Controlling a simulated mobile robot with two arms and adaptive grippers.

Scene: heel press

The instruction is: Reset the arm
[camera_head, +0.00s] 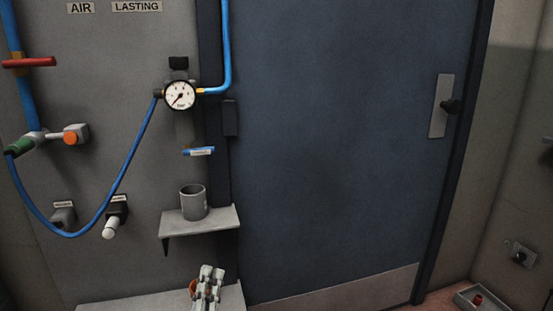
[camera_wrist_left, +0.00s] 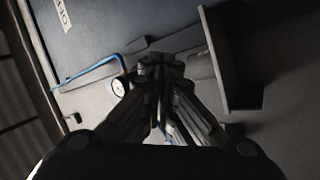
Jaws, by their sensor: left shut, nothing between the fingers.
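My left gripper (camera_head: 209,271) shows at the bottom of the head view, in front of the lower grey ledge (camera_head: 120,305). Its light grey fingers point up and are together, with nothing held. In the left wrist view the dark fingers (camera_wrist_left: 165,60) meet near the middle of the picture, and the wall with the gauge (camera_wrist_left: 118,87) lies beyond them. A small orange-brown object (camera_head: 193,287) is partly hidden behind the gripper in the head view. My right gripper is in neither view.
A shelf (camera_head: 220,219) with a grey cup (camera_head: 193,202) juts out above my left gripper. A gauge (camera_head: 180,95), a hanging blue hose (camera_head: 130,170), a red-handled valve (camera_head: 30,62) and knobs are on the left wall. A blue door (camera_head: 340,140) fills the middle.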

